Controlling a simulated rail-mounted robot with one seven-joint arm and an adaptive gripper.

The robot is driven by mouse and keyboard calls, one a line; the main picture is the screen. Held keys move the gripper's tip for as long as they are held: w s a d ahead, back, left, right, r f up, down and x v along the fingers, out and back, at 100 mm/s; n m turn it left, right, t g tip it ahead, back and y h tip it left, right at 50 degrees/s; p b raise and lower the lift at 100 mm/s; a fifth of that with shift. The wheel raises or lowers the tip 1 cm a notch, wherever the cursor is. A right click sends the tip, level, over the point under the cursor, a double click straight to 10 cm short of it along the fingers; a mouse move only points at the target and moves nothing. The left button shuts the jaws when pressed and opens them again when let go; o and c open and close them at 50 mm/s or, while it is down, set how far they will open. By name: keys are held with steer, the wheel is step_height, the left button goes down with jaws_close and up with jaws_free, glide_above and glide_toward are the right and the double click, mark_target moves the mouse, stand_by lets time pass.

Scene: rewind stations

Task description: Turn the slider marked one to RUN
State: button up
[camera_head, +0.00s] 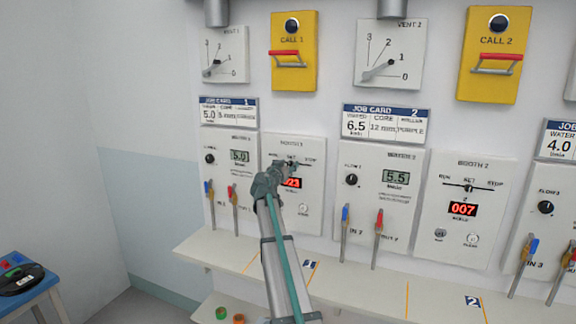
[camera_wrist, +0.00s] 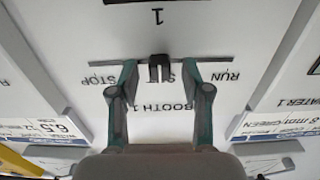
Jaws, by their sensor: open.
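The slider marked one is on the BOOTH 1 panel (camera_head: 312,205). In the wrist view, which shows the panel upside down, its dark knob (camera_wrist: 159,68) sits mid-slot by the SET label. RUN is at the slot's right end there and STOP at its left. My gripper (camera_wrist: 160,70) is open, with one finger on each side of the knob and a visible gap to each. In the head view my gripper (camera_head: 290,166) is in front of the panel's upper part and hides the knob and part of the red display (camera_head: 292,183).
The WATER 1 panel (camera_head: 230,190) with its levers is left of the booth panel. The WATER 2 panel (camera_head: 383,205) and BOOTH 2 panel (camera_head: 460,225) are to the right. A white shelf (camera_head: 385,285) juts out below. Yellow CALL 1 box (camera_head: 294,70) is above.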

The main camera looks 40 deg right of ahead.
jaws_close()
stand_by(0.4)
